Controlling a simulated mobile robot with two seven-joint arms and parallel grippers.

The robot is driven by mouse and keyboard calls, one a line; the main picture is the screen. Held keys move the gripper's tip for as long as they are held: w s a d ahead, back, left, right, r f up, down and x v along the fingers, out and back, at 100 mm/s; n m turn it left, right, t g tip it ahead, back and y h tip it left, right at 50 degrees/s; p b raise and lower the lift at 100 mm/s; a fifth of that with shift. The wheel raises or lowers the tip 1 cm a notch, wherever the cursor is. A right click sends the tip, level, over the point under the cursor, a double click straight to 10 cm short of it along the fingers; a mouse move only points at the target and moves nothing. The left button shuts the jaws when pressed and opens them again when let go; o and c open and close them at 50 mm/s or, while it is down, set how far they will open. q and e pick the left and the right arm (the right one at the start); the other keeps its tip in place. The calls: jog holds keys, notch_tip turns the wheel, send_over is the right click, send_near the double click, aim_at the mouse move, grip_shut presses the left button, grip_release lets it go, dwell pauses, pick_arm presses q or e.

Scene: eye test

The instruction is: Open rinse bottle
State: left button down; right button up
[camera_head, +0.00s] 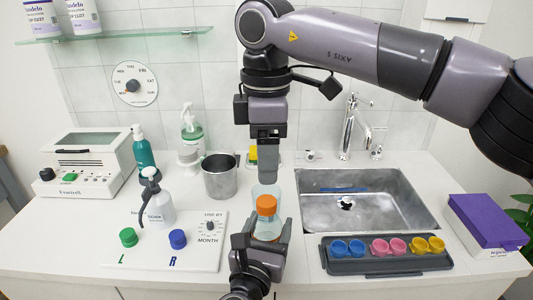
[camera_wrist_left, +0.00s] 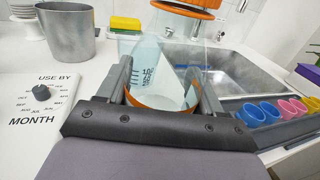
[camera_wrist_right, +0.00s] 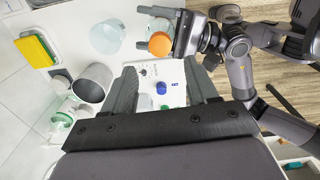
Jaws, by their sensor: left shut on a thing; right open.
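The clear rinse bottle (camera_head: 268,234) with an orange cap (camera_head: 266,205) stands upright in my left gripper (camera_head: 262,228). In the left wrist view its clear body (camera_wrist_left: 158,72) shows between the fingers, with an orange ring at the base; the cap (camera_wrist_left: 188,8) is cut by the top edge. My right gripper (camera_head: 268,180) points down above and behind the bottle. In the right wrist view its fingers (camera_wrist_right: 158,72) are apart and empty; the orange cap (camera_wrist_right: 160,44) lies beyond them, not between them. The cap is on the bottle.
A clear cup (camera_head: 262,190) stands behind the bottle, close to the right fingers. A metal pot (camera_head: 220,180) is left of it, a spray bottle (camera_head: 156,203) farther left. The sink (camera_head: 310,207) and a dark tray (camera_head: 385,267) with coloured cups are at right.

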aim_at(266, 201)
jog(key=shift+f+m, duration=0.15)
jog(key=shift+m, duration=0.15)
notch_tip(266, 201, down, 8)
jog(key=shift+r, duration=0.15)
grip_shut()
